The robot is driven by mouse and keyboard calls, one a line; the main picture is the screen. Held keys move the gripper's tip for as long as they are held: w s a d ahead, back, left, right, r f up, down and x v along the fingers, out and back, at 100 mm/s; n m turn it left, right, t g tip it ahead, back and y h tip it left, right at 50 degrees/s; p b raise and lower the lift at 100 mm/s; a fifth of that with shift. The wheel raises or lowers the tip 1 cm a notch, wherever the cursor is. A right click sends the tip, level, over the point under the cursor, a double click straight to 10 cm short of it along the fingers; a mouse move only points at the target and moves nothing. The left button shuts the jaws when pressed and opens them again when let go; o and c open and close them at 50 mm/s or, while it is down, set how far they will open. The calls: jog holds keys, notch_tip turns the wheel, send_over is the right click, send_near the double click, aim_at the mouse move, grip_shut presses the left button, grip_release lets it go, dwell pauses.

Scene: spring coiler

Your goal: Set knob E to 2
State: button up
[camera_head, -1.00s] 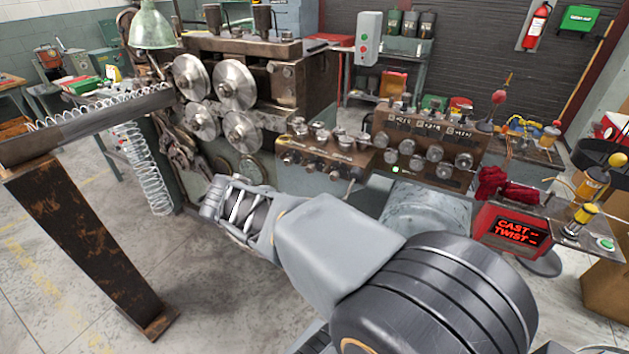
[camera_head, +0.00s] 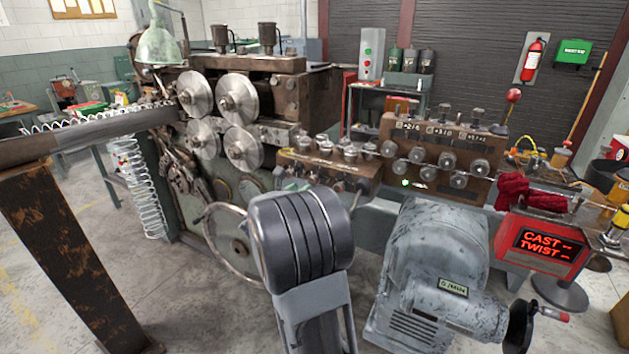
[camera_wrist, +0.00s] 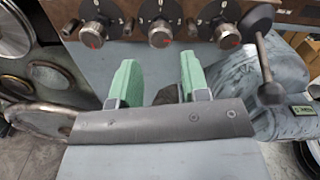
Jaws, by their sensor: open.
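In the wrist view, my gripper (camera_wrist: 159,68) shows two green finger pads spread apart with nothing between them. Beyond the fingertips is a brown panel with a row of dark, metal-rimmed knobs with red marks: a left knob (camera_wrist: 97,30), a middle knob (camera_wrist: 160,30) and a right knob (camera_wrist: 226,35). The fingers are apart from them, roughly below the middle knob. I cannot read which knob is E. In the head view, a left control box (camera_head: 330,172) and a right control box (camera_head: 440,160) carry several knobs. My gripper is hidden there behind my arm.
A grey motor housing (camera_head: 435,270) stands right of my arm, with a black handwheel (camera_head: 518,327). A larger handwheel (camera_head: 222,245) is to the left. A black ball-ended lever (camera_wrist: 262,50) rises close to the right in the wrist view. A red display (camera_head: 543,243) reads CAST and TWIST.

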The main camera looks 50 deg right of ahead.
aim_at(311, 182)
jog(key=x, duration=0.8)
jog(key=shift+d+p, duration=0.25)
jog(key=shift+p, duration=0.05)
jog(key=shift+c, duration=0.2)
jog(key=c, duration=0.6)
